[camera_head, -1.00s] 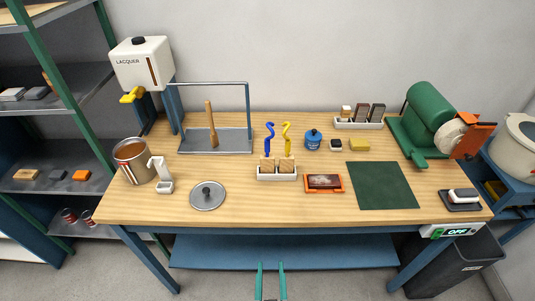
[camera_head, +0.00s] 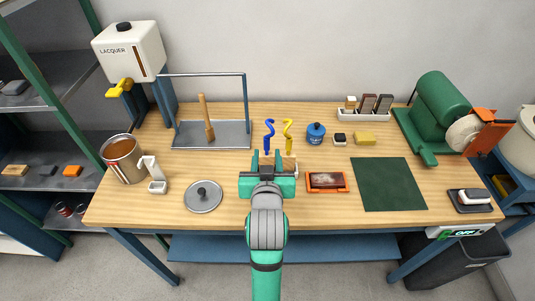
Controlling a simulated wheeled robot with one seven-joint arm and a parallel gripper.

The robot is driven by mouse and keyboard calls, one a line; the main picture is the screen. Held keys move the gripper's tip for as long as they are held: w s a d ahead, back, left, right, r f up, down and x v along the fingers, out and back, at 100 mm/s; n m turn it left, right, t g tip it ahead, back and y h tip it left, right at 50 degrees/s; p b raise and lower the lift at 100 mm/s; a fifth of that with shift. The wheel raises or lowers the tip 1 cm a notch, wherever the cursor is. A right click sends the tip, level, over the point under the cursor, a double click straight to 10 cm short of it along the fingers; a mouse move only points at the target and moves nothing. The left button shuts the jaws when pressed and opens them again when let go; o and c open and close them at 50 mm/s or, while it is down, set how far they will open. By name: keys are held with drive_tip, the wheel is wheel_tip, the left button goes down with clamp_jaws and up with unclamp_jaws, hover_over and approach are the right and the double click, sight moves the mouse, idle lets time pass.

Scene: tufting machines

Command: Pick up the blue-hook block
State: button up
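The blue hook (camera_head: 269,136) stands upright at the middle of the table, and the yellow hook (camera_head: 288,136) stands just to its right. The wooden block under the blue hook is mostly hidden by my gripper (camera_head: 267,158). My gripper reaches in from the front with its two fingers apart, one on each side of the blue hook's line. It looks open. I cannot tell whether the fingers are around the block or still in front of or above it. The white holder under the blocks is largely covered; a bit of the yellow-hook block (camera_head: 290,163) shows at right.
An orange-framed tray (camera_head: 327,188) lies close to the right of my gripper, and a round grey lid (camera_head: 203,197) lies to its left. A blue jar (camera_head: 316,134) stands behind at right. A green mat (camera_head: 387,184) lies clear farther right.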

sight(266, 138)
drive_tip(key=x, duration=0.9)
drive_tip(key=shift+w, duration=0.4)
drive_tip(key=shift+w+a+f, duration=0.15)
drive_tip(key=shift+w, duration=0.3)
drive_tip(key=shift+c, duration=0.9)
drive_tip(key=shift+w, duration=0.1)
clamp_jaws()
drive_tip(key=shift+d, duration=0.25)
